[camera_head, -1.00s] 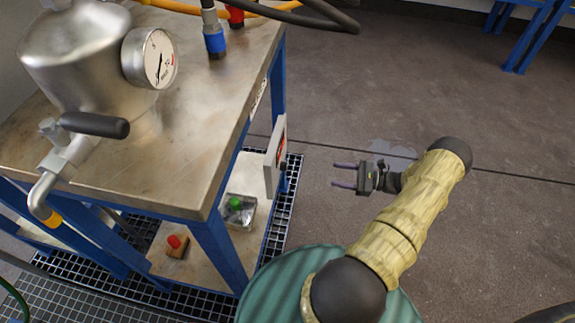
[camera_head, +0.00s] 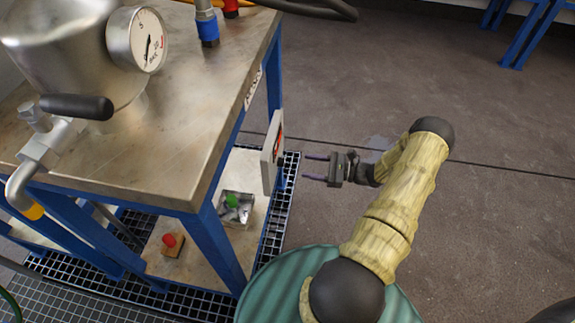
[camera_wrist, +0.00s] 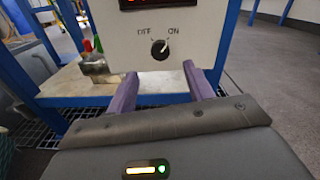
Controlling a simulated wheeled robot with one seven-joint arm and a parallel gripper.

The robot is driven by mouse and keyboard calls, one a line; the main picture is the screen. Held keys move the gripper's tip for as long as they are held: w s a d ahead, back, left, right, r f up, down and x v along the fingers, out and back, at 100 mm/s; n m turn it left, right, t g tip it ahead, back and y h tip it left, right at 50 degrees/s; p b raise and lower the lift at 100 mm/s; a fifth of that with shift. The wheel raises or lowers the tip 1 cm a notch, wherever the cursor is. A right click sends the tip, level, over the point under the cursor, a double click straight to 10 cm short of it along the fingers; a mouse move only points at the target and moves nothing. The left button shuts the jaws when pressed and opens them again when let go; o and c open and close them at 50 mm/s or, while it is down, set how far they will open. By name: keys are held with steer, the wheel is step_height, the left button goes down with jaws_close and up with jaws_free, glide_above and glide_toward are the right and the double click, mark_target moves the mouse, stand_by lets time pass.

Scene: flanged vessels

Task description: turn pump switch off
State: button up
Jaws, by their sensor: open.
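The pump switch is a black rotary knob (camera_wrist: 159,49) on a pale panel in the wrist view, below a dark display with red digits. The labels OFF and ON stand above it, and its white mark points up and right, toward ON. In the head view the panel (camera_head: 271,153) is seen nearly edge-on at the table's right side, and the knob cannot be made out. My gripper (camera_head: 316,168) is open and empty, to the right of the panel and apart from it. In the wrist view its two purple fingers (camera_wrist: 163,88) point toward the panel, below the knob.
A steel-topped table (camera_head: 185,130) on blue legs carries a metal vessel (camera_head: 62,55) with a gauge. On its lower shelf sit a red button (camera_head: 169,240) and a green button (camera_head: 232,201). A green ribbed drum (camera_head: 265,290) stands in front.

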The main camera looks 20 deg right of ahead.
mark_target(281, 162)
steer(key=b+x, duration=0.2)
steer(key=x, duration=0.6)
steer(key=shift+w, duration=0.1)
steer(key=c, duration=1)
